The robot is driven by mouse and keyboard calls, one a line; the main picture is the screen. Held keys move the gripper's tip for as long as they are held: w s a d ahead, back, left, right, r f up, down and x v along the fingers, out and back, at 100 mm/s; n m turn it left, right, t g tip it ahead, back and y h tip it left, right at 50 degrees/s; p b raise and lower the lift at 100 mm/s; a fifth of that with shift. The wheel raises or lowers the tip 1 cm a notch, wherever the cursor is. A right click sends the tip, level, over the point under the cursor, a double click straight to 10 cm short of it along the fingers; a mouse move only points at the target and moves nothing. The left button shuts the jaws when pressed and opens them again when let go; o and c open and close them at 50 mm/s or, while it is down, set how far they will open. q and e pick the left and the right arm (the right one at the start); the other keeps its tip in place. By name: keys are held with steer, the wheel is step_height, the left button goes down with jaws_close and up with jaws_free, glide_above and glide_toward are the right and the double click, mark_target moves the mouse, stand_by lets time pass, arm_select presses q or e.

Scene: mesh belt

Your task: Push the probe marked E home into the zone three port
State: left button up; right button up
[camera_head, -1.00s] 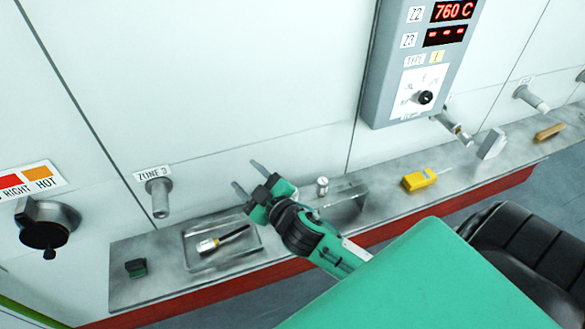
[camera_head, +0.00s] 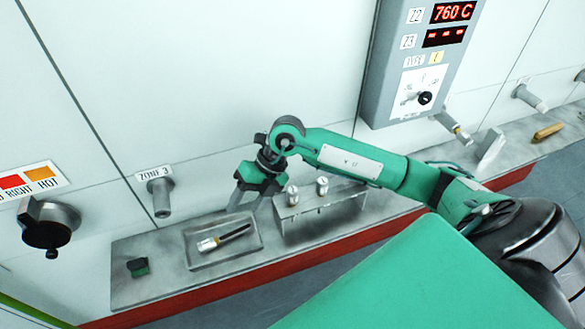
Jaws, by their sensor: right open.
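The zone three port (camera_head: 160,198) is a grey stub on the white wall at the left, under its "ZONE 3" label (camera_head: 154,172). I see nothing in it, though its mouth is hard to make out. A probe-like piece (camera_head: 222,240) with a pale metal head and dark shaft lies in a shallow metal tray. Two metal-capped pieces (camera_head: 293,195) (camera_head: 322,187) stand in a small metal rack (camera_head: 322,212). No letter E is readable on any of them. My right gripper (camera_head: 245,211) is open and points down between tray and rack, above the shelf. My left gripper is out of view.
The grey shelf (camera_head: 160,290) with a red front edge runs along the wall. A small dark green block (camera_head: 137,267) sits at its left end. A control box (camera_head: 405,95) and further ports (camera_head: 530,98) project from the wall at the right.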

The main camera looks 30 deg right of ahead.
mark_target(293, 190)
steer(key=d+h, duration=0.2)
steer(key=d, duration=0.2)
steer(key=w+d+m+h, duration=0.1)
steer(key=d+h, duration=0.1)
steer(key=d, duration=0.3)
steer(key=w+d+h, duration=0.1)
steer(key=d+h, duration=0.2)
steer(key=d, duration=0.2)
steer(key=shift+r+m, duration=0.25)
steer(key=shift+m, duration=0.15)
steer(key=shift+f+b, duration=2.1)
steer(key=shift+f, duration=1.55)
steer(key=shift+f+b, duration=1.1)
steer(key=shift+f, duration=0.2)
steer(key=c, duration=0.9)
steer(key=shift+c, duration=0.2)
steer(key=shift+r, duration=0.1)
